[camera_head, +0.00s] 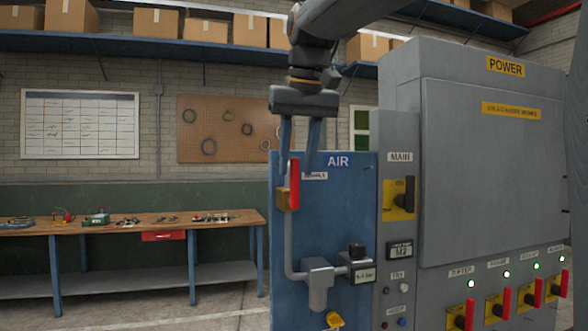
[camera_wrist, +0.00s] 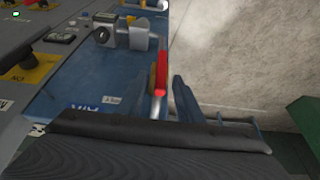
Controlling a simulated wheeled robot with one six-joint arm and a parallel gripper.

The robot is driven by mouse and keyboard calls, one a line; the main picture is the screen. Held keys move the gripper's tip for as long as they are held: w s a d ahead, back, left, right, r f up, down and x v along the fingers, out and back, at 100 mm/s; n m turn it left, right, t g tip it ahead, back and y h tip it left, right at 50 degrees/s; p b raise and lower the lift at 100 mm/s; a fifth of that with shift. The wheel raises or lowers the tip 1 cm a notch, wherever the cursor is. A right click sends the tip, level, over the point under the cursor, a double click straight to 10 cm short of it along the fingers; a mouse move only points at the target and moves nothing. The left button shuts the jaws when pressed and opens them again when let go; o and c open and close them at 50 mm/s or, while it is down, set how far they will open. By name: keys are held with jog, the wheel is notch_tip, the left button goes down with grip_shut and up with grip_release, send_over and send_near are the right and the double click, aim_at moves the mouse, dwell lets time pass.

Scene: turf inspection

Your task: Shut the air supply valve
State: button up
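The air supply valve has a red lever (camera_head: 294,182) and a brass-coloured body (camera_head: 285,200) on a grey pipe, on the blue AIR panel (camera_head: 345,205). The lever stands upright, in line with the pipe. My gripper (camera_head: 295,168) points down from above, its two blue fingers spread, with the lever's top between the tips in the head view. I cannot tell whether they touch it.
The grey POWER cabinet (camera_head: 490,170) stands right of the panel, with a MAIN switch (camera_head: 404,193) and several red-handled switches below. A filter unit (camera_head: 318,280) and black knob (camera_head: 357,251) sit low on the panel. A workbench (camera_head: 130,225) stands at left.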

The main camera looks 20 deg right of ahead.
aim_at(293, 183)
jog(key=shift+x, duration=1.35)
jog(key=shift+a, duration=0.1)
grip_shut()
